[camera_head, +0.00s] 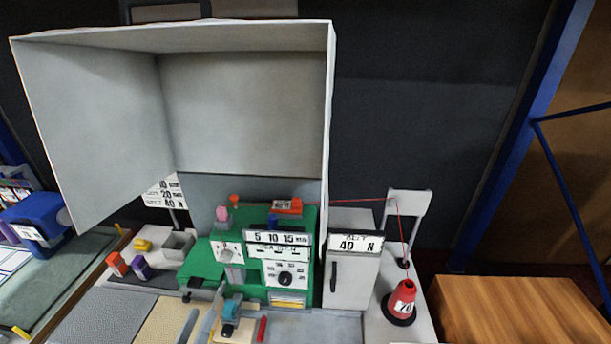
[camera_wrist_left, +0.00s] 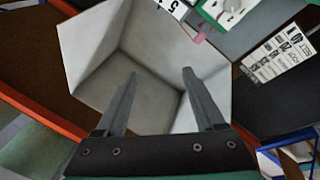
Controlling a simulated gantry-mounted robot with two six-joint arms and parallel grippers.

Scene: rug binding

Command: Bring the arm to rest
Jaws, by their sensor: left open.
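My left gripper (camera_head: 197,325) shows only as two grey fingers at the bottom edge of the head view, in front of the green machine (camera_head: 195,262). In the left wrist view the two fingers of the left gripper (camera_wrist_left: 160,72) stand wide apart with nothing between them. Beyond them is a hollow pale grey container (camera_wrist_left: 150,38), apart from the fingers as far as I can tell. The rest of the left arm is out of the head view. My right gripper is not in view.
A large grey hood (camera_head: 240,100) rises behind the machine. A grey cabinet (camera_head: 350,290) and a red cone (camera_head: 403,295), with a red cord (camera_head: 350,200) above, stand right. A small grey tray (camera_head: 177,245) and coloured blocks (camera_head: 117,264) lie left. A wooden table (camera_head: 510,305) is clear.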

